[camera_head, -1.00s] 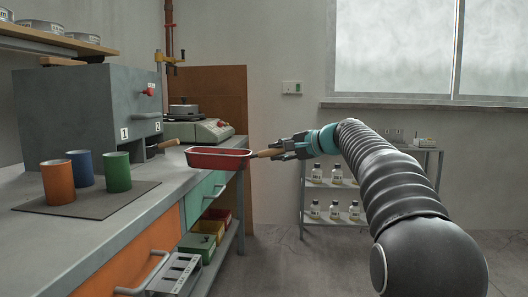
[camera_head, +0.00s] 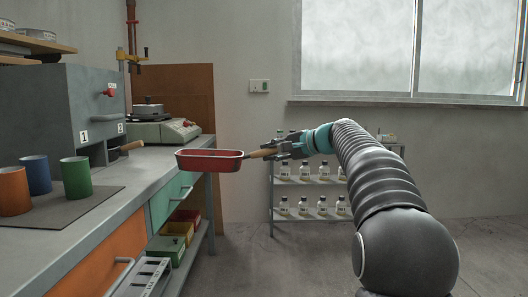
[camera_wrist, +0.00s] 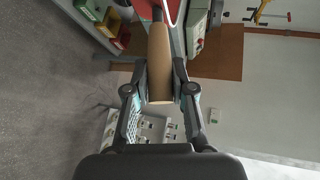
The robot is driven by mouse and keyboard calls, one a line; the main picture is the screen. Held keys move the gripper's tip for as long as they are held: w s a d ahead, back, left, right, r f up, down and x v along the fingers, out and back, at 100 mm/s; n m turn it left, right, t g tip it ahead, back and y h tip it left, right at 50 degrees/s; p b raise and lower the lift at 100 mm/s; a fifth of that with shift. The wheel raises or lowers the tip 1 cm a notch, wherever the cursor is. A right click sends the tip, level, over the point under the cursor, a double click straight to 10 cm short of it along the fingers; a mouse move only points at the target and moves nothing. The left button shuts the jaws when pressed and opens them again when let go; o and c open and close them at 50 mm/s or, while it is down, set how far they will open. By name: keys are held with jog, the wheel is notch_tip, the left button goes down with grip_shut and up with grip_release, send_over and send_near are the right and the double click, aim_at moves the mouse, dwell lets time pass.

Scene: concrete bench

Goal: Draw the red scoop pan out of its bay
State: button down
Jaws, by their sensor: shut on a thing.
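The red scoop pan (camera_head: 209,161) is a shallow oblong tray with a wooden handle (camera_head: 262,153). It hangs in the air to the right of the bench edge, outside the grey bay box (camera_head: 95,105). My gripper (camera_head: 277,151) is shut on the handle. In the wrist view my gripper (camera_wrist: 160,92) has a finger on each side of the wooden handle (camera_wrist: 160,60), and part of the red pan (camera_wrist: 150,8) shows at the top edge. Another wooden handle (camera_head: 131,146) sticks out of the bay marked 2.
Orange, blue and green cups (camera_head: 76,177) stand on a dark mat (camera_head: 75,207) on the bench (camera_head: 150,172). A shelf with several bottles (camera_head: 300,188) is behind my gripper. The floor right of the bench is open.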

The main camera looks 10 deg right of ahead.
jog(key=d, duration=0.2)
jog(key=s+d+p, duration=0.1)
jog(key=d, duration=0.1)
jog(key=shift+d, duration=0.3)
dwell(0.4)
